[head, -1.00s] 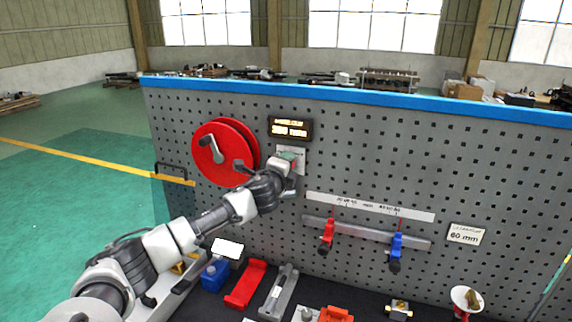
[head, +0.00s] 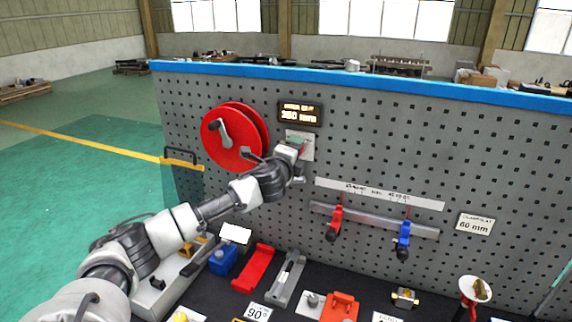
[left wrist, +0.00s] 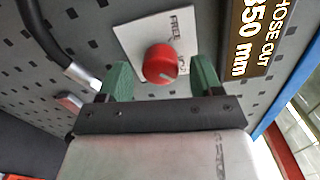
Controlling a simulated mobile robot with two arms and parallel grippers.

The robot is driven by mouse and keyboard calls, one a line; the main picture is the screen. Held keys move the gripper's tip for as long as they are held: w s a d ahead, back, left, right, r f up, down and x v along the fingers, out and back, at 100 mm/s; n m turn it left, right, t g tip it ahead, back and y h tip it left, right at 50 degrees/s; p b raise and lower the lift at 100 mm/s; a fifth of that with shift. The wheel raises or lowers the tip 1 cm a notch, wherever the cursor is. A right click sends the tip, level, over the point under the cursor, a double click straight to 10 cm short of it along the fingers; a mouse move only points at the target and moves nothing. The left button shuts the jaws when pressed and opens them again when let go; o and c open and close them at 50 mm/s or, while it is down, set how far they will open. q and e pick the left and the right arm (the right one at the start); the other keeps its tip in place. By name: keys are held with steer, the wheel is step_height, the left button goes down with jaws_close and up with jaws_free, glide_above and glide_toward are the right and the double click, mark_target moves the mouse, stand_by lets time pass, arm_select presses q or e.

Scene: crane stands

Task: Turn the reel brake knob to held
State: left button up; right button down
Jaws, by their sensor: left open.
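The reel brake knob (left wrist: 161,63) is a round red knob with a pale mark, on a white plate (left wrist: 130,37) lettered FREE and a second, partly hidden word. My left gripper (left wrist: 162,80) is open, with one green finger on each side of the knob; I cannot tell whether they touch it. In the head view the left gripper (head: 291,147) is in front of the plate (head: 307,150) and hides the knob. The red reel (head: 232,138) with its crank is just left of it. My right gripper is not in view.
A display (head: 299,113) above the plate reads about 350 mm. A rail (head: 372,220) with a red clamp (head: 334,223) and a blue clamp (head: 403,239) is to the right. A red tray (head: 253,268), a blue container (head: 223,260) and a funnel (head: 476,290) stand below on the bench.

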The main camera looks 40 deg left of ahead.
arm_select(q)
steer(key=b+v, duration=0.3)
steer(key=v, duration=0.6)
steer(key=shift+s, duration=0.2)
